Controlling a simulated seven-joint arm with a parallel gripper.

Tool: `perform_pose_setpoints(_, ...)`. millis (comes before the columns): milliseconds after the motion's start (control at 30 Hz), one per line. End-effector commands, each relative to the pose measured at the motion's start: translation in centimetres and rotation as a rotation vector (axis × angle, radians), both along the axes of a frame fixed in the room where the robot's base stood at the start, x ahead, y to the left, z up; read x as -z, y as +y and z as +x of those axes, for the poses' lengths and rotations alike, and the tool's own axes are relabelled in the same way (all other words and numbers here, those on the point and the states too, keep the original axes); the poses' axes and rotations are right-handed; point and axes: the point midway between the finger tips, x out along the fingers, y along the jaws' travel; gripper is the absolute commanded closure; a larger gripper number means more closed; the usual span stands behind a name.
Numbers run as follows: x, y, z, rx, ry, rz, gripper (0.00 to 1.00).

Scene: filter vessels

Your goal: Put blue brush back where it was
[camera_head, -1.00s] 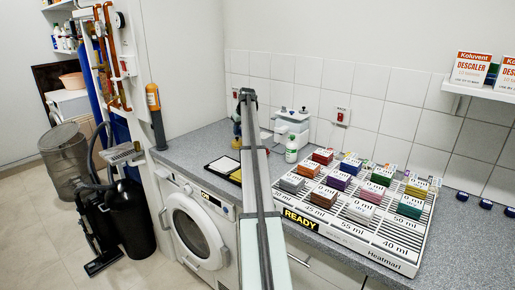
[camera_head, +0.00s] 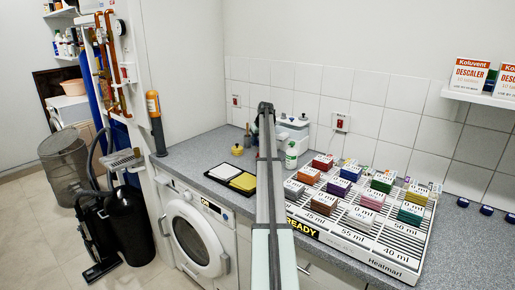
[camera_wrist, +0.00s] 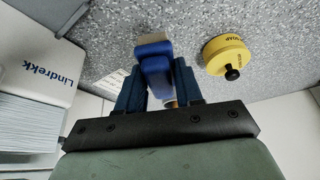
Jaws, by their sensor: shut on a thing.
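The blue brush (camera_wrist: 155,68) is between the two dark blue fingers of my gripper (camera_wrist: 158,88) in the wrist view. The gripper is shut on it. Its pale beige end (camera_wrist: 152,42) points away from the gripper, over the speckled grey counter (camera_wrist: 100,25). I cannot tell whether that end touches the counter. In the head view my arm hides most of the gripper and brush.
A yellow soap pot (camera_wrist: 228,58) with a black knob stands right of the brush; the head view shows it too (camera_head: 237,150). A white Lindrekk unit (camera_wrist: 40,65) is at left. A black tray (camera_head: 211,174) and a heater rack (camera_head: 400,262) flank my arm.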

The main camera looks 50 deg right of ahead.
Motion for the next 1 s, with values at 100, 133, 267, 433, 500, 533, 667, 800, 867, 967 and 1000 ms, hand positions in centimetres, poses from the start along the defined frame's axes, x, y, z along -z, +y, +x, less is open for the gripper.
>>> perform_pose_setpoints(100, 1.1, 0.0, 0.0, 0.000, 0.001, 0.000, 0.89)
perform_pose_setpoints(133, 1.5, 0.1, 0.0, 0.000, 0.001, 0.001, 0.89)
perform_pose_setpoints(267, 3.1, 0.1, 0.0, 0.000, 0.001, 0.001, 0.89)
perform_pose_setpoints(433, 3.6, 0.0, 0.0, 0.000, -0.001, 0.000, 0.89)
perform_pose_setpoints(500, 3.6, 0.0, 0.0, 0.000, -0.001, 0.000, 0.89)
perform_pose_setpoints(533, 3.6, 0.0, 0.0, 0.000, 0.000, 0.000, 0.89)
perform_pose_setpoints(667, 3.7, 0.0, 0.0, 0.000, 0.000, 0.000, 0.89)
perform_pose_setpoints(800, 3.9, 0.0, 0.0, 0.000, 0.000, 0.000, 0.58)
perform_pose_setpoints(867, 3.8, 0.0, 0.0, 0.000, 0.000, 0.000, 0.52)
perform_pose_setpoints(967, 3.8, 0.0, 0.0, 0.000, 0.000, 0.000, 0.43)
perform_pose_setpoints(1000, 3.8, 0.0, 0.0, 0.000, 0.000, 0.000, 0.39)
